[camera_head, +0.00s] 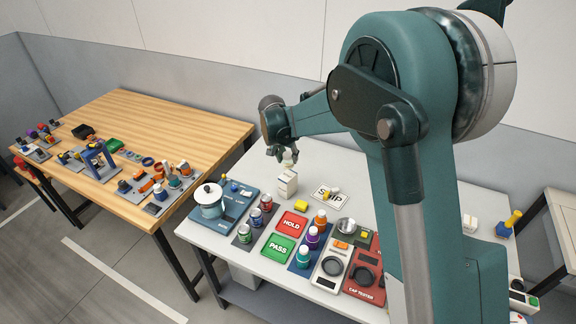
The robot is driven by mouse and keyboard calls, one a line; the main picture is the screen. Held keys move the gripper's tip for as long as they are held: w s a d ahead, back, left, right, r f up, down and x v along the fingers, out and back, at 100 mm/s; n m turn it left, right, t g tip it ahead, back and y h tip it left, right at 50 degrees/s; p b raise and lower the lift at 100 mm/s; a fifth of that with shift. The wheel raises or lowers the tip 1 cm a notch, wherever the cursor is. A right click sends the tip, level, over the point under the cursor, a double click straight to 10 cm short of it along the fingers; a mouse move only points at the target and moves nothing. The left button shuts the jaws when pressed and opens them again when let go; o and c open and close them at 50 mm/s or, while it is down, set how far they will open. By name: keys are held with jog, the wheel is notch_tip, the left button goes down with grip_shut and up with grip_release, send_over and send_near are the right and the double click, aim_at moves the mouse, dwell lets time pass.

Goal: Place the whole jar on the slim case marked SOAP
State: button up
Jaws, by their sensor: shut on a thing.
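My gripper (280,150) is over the back left part of the white table. It is shut on a small pale jar (288,158), whose upper part is partly hidden by the fingers. A slim, upright, whitish case (287,184) stands on the table directly below the jar. Its marking is too small to read, so I cannot confirm that it says SOAP. The jar's base is at or just above the case top; I cannot tell whether they touch.
A blue scale (237,196) with a white pot (210,200) stands left. A wooden table (190,110) is farther left.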

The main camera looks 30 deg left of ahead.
aim_at(288, 164)
jog(key=shift+f, duration=0.45)
jog(key=shift+f, duration=0.1)
jog(key=shift+f, duration=1.75)
jog(key=shift+f, duration=0.15)
jog(key=o, duration=0.9)
jog(key=shift+o, duration=0.2)
jog(key=shift+r, duration=0.2)
jog(key=v, duration=1.2)
jog(key=shift+d, duration=0.1)
